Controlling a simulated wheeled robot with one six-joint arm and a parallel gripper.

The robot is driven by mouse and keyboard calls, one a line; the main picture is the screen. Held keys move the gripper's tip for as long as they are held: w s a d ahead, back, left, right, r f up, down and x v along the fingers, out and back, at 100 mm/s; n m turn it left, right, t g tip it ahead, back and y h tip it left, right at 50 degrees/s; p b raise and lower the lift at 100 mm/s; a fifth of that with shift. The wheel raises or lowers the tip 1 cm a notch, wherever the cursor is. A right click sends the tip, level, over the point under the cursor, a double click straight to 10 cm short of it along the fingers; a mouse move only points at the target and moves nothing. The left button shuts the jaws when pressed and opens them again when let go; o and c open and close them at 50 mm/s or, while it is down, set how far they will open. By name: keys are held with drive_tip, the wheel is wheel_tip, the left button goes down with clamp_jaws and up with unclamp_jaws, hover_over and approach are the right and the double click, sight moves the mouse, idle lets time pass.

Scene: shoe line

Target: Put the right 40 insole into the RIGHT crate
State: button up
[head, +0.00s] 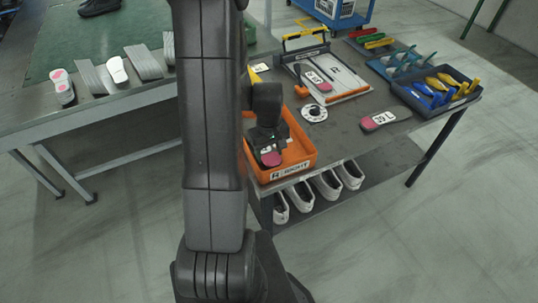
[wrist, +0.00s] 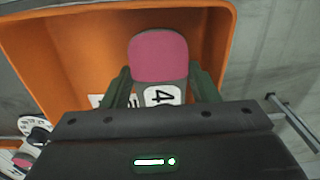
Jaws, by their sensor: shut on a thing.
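My gripper (head: 267,147) is shut on an insole (head: 271,159) with a pink end and a white label. In the wrist view my gripper's fingers (wrist: 158,84) pinch the sides of the insole (wrist: 158,57); a "4" shows on its label, and the rest is hidden by the gripper body. The orange RIGHT crate (head: 290,172) stands at the near left corner of the work table. The held insole is over the crate's interior. The crate also fills much of the wrist view (wrist: 60,60). Whether the insole touches the crate floor I cannot tell.
An insole marked 39 L (head: 385,121) lies on the table to the right. Another insole (head: 318,82) lies on a board fixture (head: 345,82). A dark tray (head: 437,92) holds blue and yellow tools. White shoes (head: 326,186) stand on the shelf below. A second table (head: 110,107) is at left.

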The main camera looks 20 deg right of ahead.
drive_tip(key=shift+f, duration=1)
drive_tip(key=shift+f, duration=0.1)
drive_tip(key=shift+f, duration=0.15)
drive_tip(key=o, duration=0.7)
wheel_tip(320, 180, up, 13)
drive_tip(key=shift+f, duration=0.2)
